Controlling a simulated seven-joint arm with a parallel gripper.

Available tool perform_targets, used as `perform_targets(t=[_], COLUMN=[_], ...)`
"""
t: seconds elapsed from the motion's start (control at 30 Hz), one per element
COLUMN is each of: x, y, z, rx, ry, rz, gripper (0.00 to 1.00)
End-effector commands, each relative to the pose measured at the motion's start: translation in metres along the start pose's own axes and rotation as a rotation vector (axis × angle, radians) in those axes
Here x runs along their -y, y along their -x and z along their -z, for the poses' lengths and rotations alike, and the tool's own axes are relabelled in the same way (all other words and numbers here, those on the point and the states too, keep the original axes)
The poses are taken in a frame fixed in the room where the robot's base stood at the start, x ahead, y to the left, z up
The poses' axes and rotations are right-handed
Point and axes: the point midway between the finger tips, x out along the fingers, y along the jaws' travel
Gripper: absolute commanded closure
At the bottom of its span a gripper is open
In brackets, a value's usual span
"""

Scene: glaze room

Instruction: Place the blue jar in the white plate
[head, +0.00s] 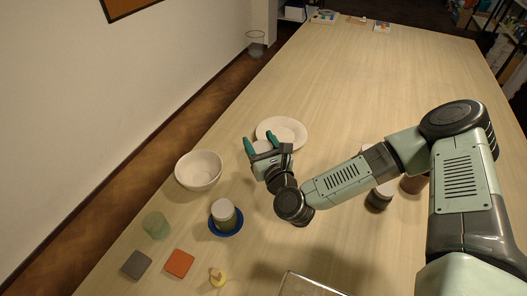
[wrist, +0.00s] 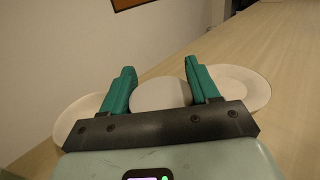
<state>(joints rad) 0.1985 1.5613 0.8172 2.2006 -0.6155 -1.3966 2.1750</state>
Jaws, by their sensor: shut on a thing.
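The white plate (head: 292,130) lies on the table just beyond and right of my gripper (head: 262,144). A white rim, probably the same plate, shows right of the fingers in the wrist view (wrist: 244,86). My gripper (wrist: 160,84) is shut on a jar with a round, pale top (wrist: 160,94). The jar's top sits between the two green fingers. Its body is hidden by the gripper, so I cannot see its colour. In the head view it is near the plate's left edge; I cannot tell its height above the table.
A white bowl (head: 199,171) stands left of my gripper. A pale-lidded jar (head: 223,212) stands on a blue saucer (head: 229,232). A green glass (head: 156,225), grey tile (head: 136,264), orange tile (head: 179,263) and yellow item (head: 218,278) are nearer.

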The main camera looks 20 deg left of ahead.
Motion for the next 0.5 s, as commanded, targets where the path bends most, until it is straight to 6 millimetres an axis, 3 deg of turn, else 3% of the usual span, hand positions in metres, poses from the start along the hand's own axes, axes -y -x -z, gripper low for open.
perform_targets(t=[0.17, 0.3, 0.5], x=[0.028, 0.069, 0.121], y=[-0.038, -0.086, -0.140], z=[0.001, 0.004, -0.011], rx=[0.006, 0.009, 0.009], ry=[0.007, 0.007, 0.004], rz=[0.072, 0.180, 0.322], gripper=[0.80, 0.80, 0.80])
